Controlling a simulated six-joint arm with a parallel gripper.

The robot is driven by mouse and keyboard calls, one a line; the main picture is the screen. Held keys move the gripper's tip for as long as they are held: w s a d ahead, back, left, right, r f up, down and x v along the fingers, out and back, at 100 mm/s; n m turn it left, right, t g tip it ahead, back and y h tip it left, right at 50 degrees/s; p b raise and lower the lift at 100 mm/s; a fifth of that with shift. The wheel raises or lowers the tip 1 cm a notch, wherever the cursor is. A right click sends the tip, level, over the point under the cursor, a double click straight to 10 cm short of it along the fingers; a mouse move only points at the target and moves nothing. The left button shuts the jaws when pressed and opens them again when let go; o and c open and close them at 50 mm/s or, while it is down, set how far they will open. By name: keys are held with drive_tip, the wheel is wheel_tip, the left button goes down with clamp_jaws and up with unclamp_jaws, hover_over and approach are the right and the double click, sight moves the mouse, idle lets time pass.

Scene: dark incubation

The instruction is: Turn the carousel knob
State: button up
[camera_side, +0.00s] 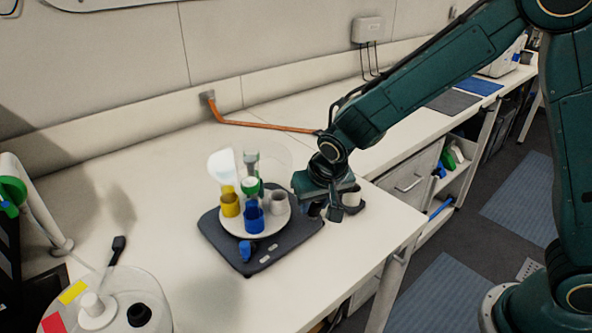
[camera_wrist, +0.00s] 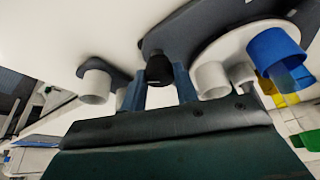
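The carousel has a white round plate (camera_side: 232,226) on a dark grey base (camera_side: 225,247); the base also shows in the wrist view (camera_wrist: 205,22). A yellow cup (camera_side: 230,206), a blue cup (camera_side: 253,217) and a whitish cup (camera_side: 279,203) stand on the plate. In the wrist view, a black knob (camera_wrist: 159,70) sits at the end of the base, between the two fingers of my gripper (camera_wrist: 160,82). Whether the fingers touch it cannot be told. In the side view my gripper (camera_side: 325,208) is low at the base's right side and hides this knob.
A white cup (camera_wrist: 95,86) in a dark holder stands close beside my gripper; it also shows in the side view (camera_side: 351,197). A blue piece (camera_side: 247,250) is on the base's front. A clear round container (camera_side: 118,300) stands at front left. The bench right of the carousel is mostly clear.

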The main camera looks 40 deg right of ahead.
drive_tip(key=shift+n, duration=0.3)
drive_tip(key=n+y, duration=0.1)
drive_tip(key=n, duration=0.2)
drive_tip(key=shift+d+y, duration=0.15)
drive_tip(key=shift+y, duration=0.15)
drive_tip(key=shift+n+y, duration=0.7)
drive_tip(key=shift+n, duration=1.2)
drive_tip(key=o, duration=1)
drive_tip(key=shift+r, duration=0.2)
drive_tip(key=shift+v, duration=6.8)
drive_tip(key=shift+d, duration=0.1)
